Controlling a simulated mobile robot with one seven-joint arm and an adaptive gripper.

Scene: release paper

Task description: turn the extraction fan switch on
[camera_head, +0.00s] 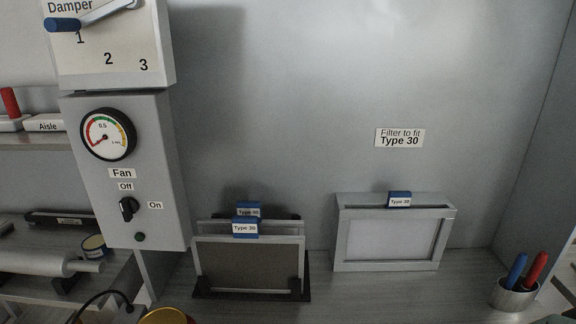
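The fan switch (128,208) is a black rotary knob on a grey box (160,180) at the left of the head view. The label "Fan" (122,173) is above it, with "Off" (125,187) just over the knob and "On" (155,205) to its right. The knob's handle looks close to upright, towards "Off". A small dark green round lamp or button (140,237) sits below the knob and looks unlit. A round gauge (108,134) is above, its needle towards the lower left. My gripper is not in view.
A damper panel (110,50) with a blue-handled lever (62,25) is above the box. Framed filters labelled Type 30 stand in a black rack (250,293), and another filter unit (395,232) is to the right. A pen cup (515,295) stands far right.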

